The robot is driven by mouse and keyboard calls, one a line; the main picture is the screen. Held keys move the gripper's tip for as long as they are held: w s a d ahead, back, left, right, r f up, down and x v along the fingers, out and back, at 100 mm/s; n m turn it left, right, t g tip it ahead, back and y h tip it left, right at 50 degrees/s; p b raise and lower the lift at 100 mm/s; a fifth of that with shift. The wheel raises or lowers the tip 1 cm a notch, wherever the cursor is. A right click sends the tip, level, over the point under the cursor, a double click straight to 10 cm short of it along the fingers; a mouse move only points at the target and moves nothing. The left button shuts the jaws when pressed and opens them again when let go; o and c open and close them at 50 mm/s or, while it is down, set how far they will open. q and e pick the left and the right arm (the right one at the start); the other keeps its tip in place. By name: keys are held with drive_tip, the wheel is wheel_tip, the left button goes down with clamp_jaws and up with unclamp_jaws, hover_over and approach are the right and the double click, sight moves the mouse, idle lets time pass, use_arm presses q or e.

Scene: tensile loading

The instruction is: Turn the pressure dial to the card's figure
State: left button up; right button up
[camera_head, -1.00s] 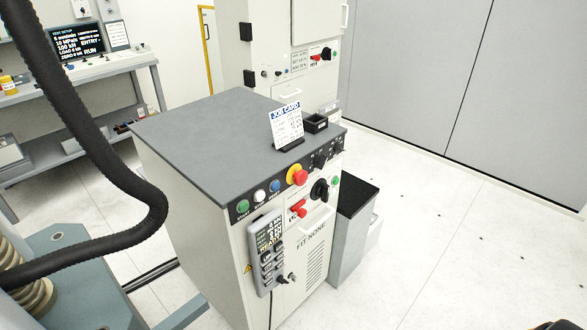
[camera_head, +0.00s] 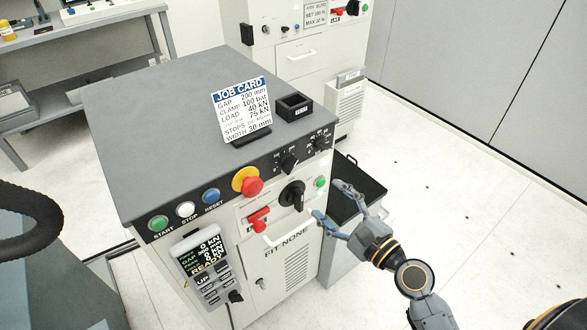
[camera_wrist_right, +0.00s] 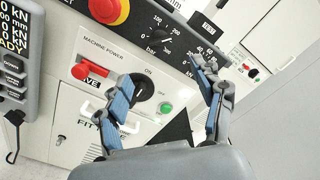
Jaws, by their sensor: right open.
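The job card (camera_head: 240,112) stands upright on the grey cabinet top and reads CLAMP 100 bar. The pressure dial (camera_head: 289,163) is a black knob on the dark strip along the cabinet's front edge. In the right wrist view the pressure dial (camera_wrist_right: 163,36) shows a bar scale with 100 marked; its pointer setting is too small to read surely. My right gripper (camera_head: 328,201) is open and empty, right of the cabinet front and apart from the dial. In the wrist view the open fingers (camera_wrist_right: 162,72) spread below the dial. My left gripper is out of view.
A second black dial (camera_head: 320,143) sits right of the pressure dial. The red emergency button (camera_head: 250,186), black rotary switch (camera_head: 292,195), green lamp (camera_head: 320,183) and red lever (camera_head: 259,220) are close by. A pendant (camera_head: 201,262) hangs at left. Floor at right is clear.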

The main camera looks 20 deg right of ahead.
sight(293, 168)
drive_tip(key=p+x, duration=0.3)
drive_tip(key=x, duration=1)
drive_tip(key=shift+a+r, duration=0.1)
drive_tip(key=shift+w+a, duration=0.1)
drive_tip(key=shift+w, duration=0.2)
drive_tip(key=c, duration=1.2)
drive_tip(key=shift+o, duration=0.2)
